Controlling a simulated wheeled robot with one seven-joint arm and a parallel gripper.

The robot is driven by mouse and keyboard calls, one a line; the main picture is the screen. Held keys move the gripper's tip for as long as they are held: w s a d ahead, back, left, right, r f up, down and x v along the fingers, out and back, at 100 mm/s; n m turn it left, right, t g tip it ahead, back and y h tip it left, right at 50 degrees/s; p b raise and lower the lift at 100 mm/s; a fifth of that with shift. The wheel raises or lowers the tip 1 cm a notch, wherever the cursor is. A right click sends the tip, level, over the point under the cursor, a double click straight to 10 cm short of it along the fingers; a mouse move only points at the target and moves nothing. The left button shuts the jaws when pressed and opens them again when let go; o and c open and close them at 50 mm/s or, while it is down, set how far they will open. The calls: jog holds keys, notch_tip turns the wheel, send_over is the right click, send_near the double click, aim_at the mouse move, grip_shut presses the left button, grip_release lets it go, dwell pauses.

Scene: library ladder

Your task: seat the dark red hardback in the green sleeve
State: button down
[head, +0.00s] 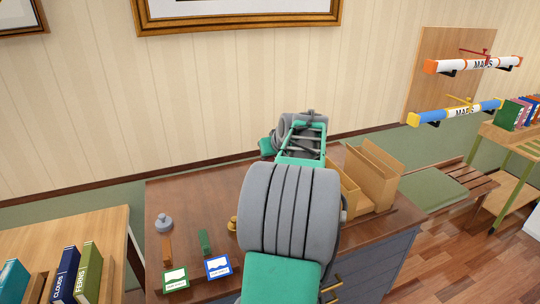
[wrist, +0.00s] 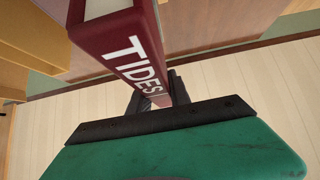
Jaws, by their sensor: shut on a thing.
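The dark red hardback, with TIDES in white on its spine, shows in the wrist view (wrist: 118,42). My gripper (wrist: 160,90) is shut on it; the dark fingers grip its near end and the rest extends away from the gripper. In the head view my own arm covers the middle of the scene, and neither the book nor the fingertips can be made out. I cannot pick out a green sleeve for certain in either view; it may be hidden behind the arm.
A brown cabinet top (head: 190,190) carries a tan wooden holder (head: 378,180), a green-bordered card (head: 175,280), a blue-bordered card (head: 218,267), a green block (head: 204,242) and a grey knobbed piece (head: 163,222). Upright books (head: 88,272) stand at lower left. Map tubes (head: 465,66) hang at right.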

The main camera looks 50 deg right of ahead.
jog(key=shift+f, duration=0.1)
dwell(0.3)
jog(key=shift+f+b, duration=0.3)
jog(key=shift+b, duration=0.1)
jog(key=shift+f+b, duration=3.45)
jog(key=shift+f, duration=0.9)
jog(key=c, duration=1.5)
grip_release()
jog(key=shift+c, duration=0.2)
jog(key=o, duration=0.4)
jog(key=shift+a+f, duration=0.1)
jog(key=shift+s, duration=0.15)
jog(key=v, duration=0.8)
jog(key=shift+b, duration=0.35)
